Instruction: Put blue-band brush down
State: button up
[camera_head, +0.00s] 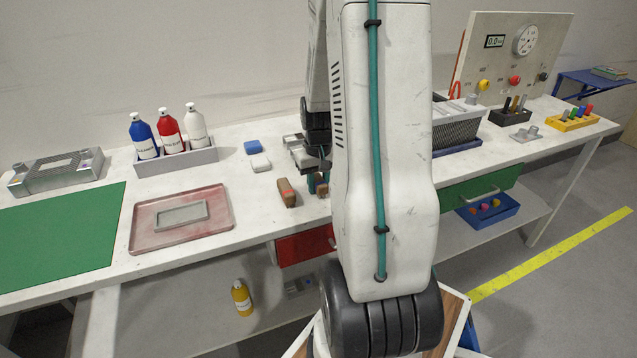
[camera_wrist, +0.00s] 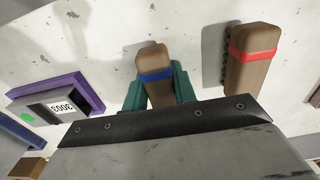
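The blue-band brush (camera_wrist: 154,63) is a brown wooden block with a blue band. In the wrist view it sits between the two teal fingers of my gripper (camera_wrist: 158,92), which close on its sides. In the head view the brush (camera_head: 321,188) shows below my gripper (camera_head: 317,181), partly hidden by the arm. It is at or just above the white tabletop; I cannot tell if it touches. The red-band brush (camera_wrist: 252,60) lies apart to the right in the wrist view; in the head view it (camera_head: 287,193) is left of the gripper.
A reddish tray (camera_head: 143,236) with a grey plate is to the left. A purple-and-grey labelled item (camera_wrist: 85,92) is near the gripper. Bare tabletop lies between tray and red-band brush.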

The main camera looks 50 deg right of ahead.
aim_at(318, 179)
jog(key=shift+o, duration=0.4)
notch_tip(318, 179, up, 12)
jog(key=shift+f, duration=0.2)
jog(key=s+a+r+n, duration=0.15)
jog(key=a+r, duration=0.25)
jog(key=a, duration=0.5)
jog(key=s+a+r+n, duration=0.15)
jog(key=a+r, duration=0.35)
jog(key=a, duration=0.5)
jog(key=s+a+r+n+t, duration=0.1)
jog(key=s+a+n, duration=0.2)
jog(key=s+a, duration=0.6)
jog(key=shift+s+a+r, duration=0.15)
jog(key=shift+s+a, duration=0.05)
jog(key=shift+a, duration=0.9)
jog(key=shift+o, duration=0.4)
